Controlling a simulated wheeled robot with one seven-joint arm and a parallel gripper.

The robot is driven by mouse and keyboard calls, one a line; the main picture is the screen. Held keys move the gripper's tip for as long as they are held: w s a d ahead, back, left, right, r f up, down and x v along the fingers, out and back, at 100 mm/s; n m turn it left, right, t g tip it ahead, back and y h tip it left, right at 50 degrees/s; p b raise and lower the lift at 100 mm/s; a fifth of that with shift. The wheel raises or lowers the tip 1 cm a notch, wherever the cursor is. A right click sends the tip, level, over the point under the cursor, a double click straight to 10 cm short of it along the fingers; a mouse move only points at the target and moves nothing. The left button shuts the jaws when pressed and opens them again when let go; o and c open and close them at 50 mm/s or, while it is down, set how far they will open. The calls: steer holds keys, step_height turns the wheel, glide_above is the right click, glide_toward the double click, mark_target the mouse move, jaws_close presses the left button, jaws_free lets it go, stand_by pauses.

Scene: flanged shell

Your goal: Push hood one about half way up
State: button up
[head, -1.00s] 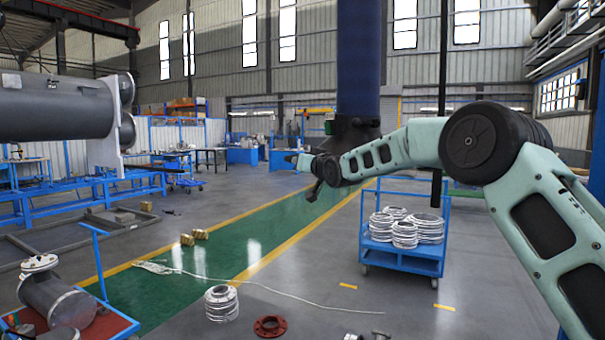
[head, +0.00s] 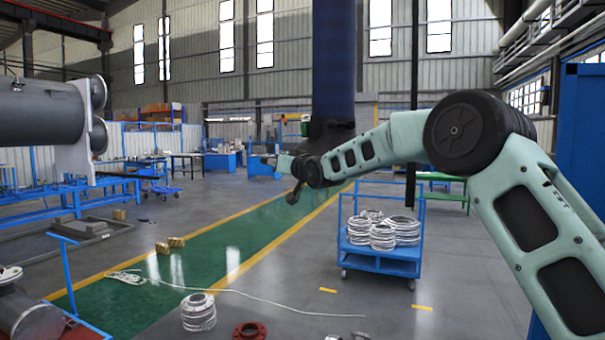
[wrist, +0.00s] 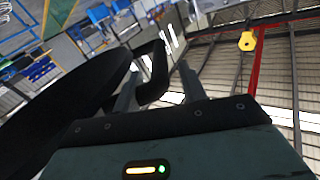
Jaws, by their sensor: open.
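The hood, which I take to be hood one, hangs on a thick dark blue duct (head: 333,60) in the head view, with a black lower end (head: 330,130) just above my wrist. In the wrist view a large black rounded hood edge (wrist: 70,115) fills the left, with a black bent handle bar (wrist: 155,72) beside it. My gripper (wrist: 160,85) is open, its two fingers on either side of the bar. I cannot tell whether they touch it.
A blue cart (head: 382,262) with several ringed metal parts stands right of the green aisle. A ringed part (head: 198,312) and a red flange (head: 249,331) lie on the floor ahead. A large grey cylinder (head: 40,112) is at the left.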

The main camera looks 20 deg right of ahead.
steer(key=b+v, duration=0.6)
steer(key=v, duration=0.9)
steer(key=shift+s, duration=0.1)
steer(key=s+a+f+n+g+b, duration=0.15)
steer(key=s+a+f+g, duration=0.35)
steer(key=s+f, duration=0.5)
steer(key=s+a+f+n+g, duration=0.2)
steer(key=s+a+f+g, duration=0.2)
steer(key=s+a+f, duration=0.55)
steer(key=s+d+f+n+g+h, duration=0.1)
steer(key=s+f+g, duration=0.1)
steer(key=s+f, duration=0.3)
steer(key=s+d+f+n+g+h, duration=0.1)
steer(key=s+f, duration=0.4)
steer(key=s, duration=0.8)
steer(key=s+d+f+n+g+h, duration=0.1)
steer(key=s+d+f+g+h, duration=0.1)
steer(key=s+f+g, duration=0.3)
steer(key=s+d, duration=0.1)
steer(key=s, duration=0.3)
steer(key=shift+f+b, duration=0.3)
steer(key=shift+b, duration=0.1)
